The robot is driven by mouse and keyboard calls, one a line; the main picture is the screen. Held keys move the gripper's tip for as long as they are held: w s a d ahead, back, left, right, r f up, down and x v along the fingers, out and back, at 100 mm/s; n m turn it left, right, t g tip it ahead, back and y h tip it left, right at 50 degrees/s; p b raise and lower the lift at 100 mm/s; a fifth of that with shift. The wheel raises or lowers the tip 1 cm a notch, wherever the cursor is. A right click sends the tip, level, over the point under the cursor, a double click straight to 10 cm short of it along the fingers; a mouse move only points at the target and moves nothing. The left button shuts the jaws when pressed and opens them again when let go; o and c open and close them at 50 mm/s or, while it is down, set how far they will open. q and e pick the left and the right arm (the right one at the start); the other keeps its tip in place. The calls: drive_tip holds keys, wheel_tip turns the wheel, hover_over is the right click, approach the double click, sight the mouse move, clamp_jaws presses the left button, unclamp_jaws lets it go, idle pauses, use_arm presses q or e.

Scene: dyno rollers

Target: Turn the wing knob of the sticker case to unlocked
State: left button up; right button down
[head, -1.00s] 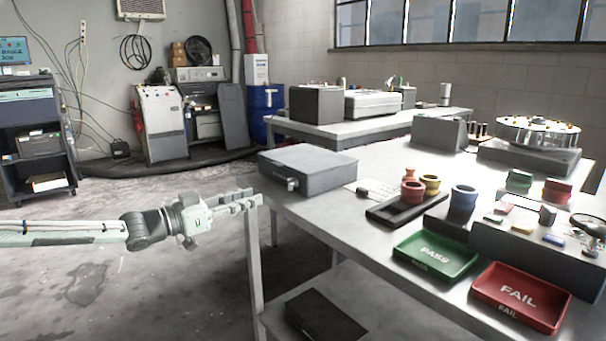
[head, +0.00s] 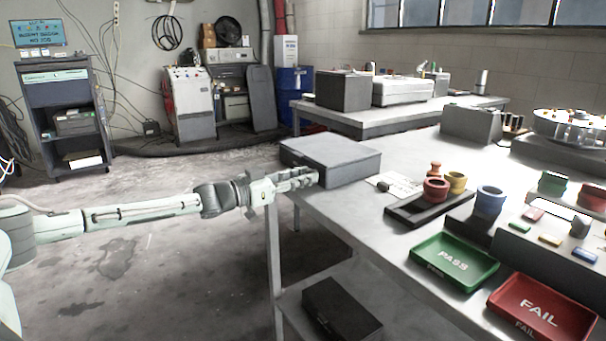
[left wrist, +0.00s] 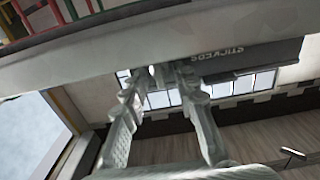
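The sticker case (head: 335,163) is a flat grey box on the near left corner of the workbench. In the left wrist view its dark front (left wrist: 255,62) carries lettering that shows upside down. My left gripper (head: 312,178) reaches in from the left, with its fingertips at the case's front, where they hide the wing knob in the head view. In the left wrist view the two fingers (left wrist: 168,76) converge at the case front, around or beside the small knob. I cannot tell whether they press on it, nor which way the knob points. My right gripper is not in view.
Right of the case are a paper, a black tray (head: 408,217) with coloured rings, a blue ring (head: 490,200), a green PASS tray (head: 455,260) and a red FAIL tray (head: 545,308). A dark box (head: 342,310) lies on the lower shelf. The floor left of the bench is open.

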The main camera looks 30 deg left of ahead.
use_arm(q)
drive_tip(key=shift+w+d, duration=0.1)
clamp_jaws()
